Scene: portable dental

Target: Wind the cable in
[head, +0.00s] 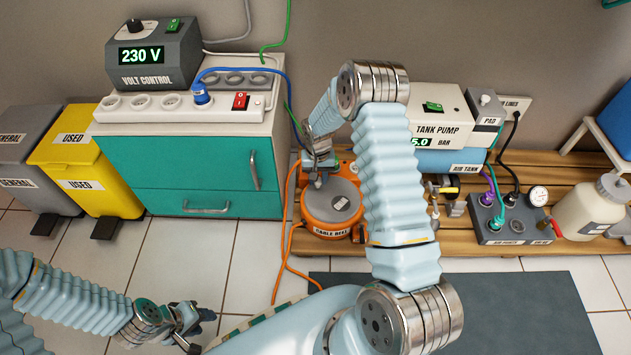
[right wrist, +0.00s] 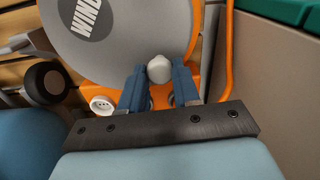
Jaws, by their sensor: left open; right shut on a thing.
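The cable reel (head: 328,222) is an orange drum with a grey top, standing on the wooden pallet. Orange cable (head: 288,238) runs off its left side down to the floor. In the right wrist view the grey reel face (right wrist: 130,35) carries a label that starts "WIND". My right gripper (right wrist: 158,85) is shut on the light grey crank knob (right wrist: 159,69) at the edge of that face. In the head view my right gripper (head: 318,180) is at the back left of the reel, partly hidden. My left gripper (head: 196,326) is open and empty, low over the floor at lower left.
A teal cabinet (head: 180,165) with a power strip (head: 150,106) and the volt control (head: 152,55) stands left of the reel. The tank pump (head: 436,110) and air ports box (head: 510,232) are to the right. A dark mat (head: 510,310) lies in front.

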